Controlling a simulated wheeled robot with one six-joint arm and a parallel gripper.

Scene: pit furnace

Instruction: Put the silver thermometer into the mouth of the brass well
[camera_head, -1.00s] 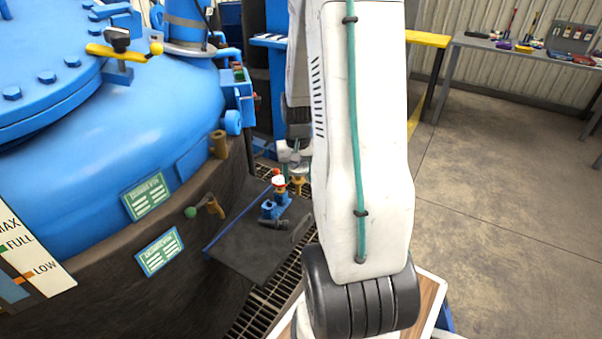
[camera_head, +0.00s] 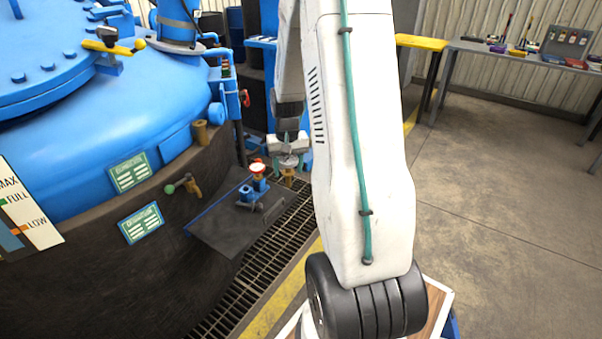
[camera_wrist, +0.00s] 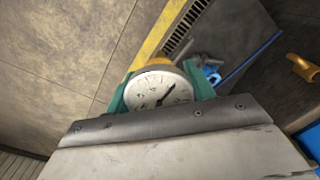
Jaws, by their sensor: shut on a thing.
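My gripper (camera_head: 289,153) is shut on a round dial thermometer (camera_wrist: 160,91), with green fingers on both sides of it. The dial has a white face, a dark pointer and a brass-coloured part behind it; its stem is hidden in the wrist view. In the head view the thermometer (camera_head: 289,163) hangs below my gripper, small and partly unclear. A short brass cylinder (camera_head: 200,133) stands at the dark furnace wall, left of my gripper. A brass fitting with a green ball (camera_head: 187,186) sticks out lower on that wall. My gripper is apart from both.
A dark shelf (camera_head: 222,222) on the furnace side carries blue holders and a red-and-white topped item (camera_head: 257,168), just left of my gripper. The blue furnace vessel (camera_head: 110,110) fills the left. A floor grating (camera_head: 270,235) runs below. A bench (camera_head: 500,55) with tools stands far right.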

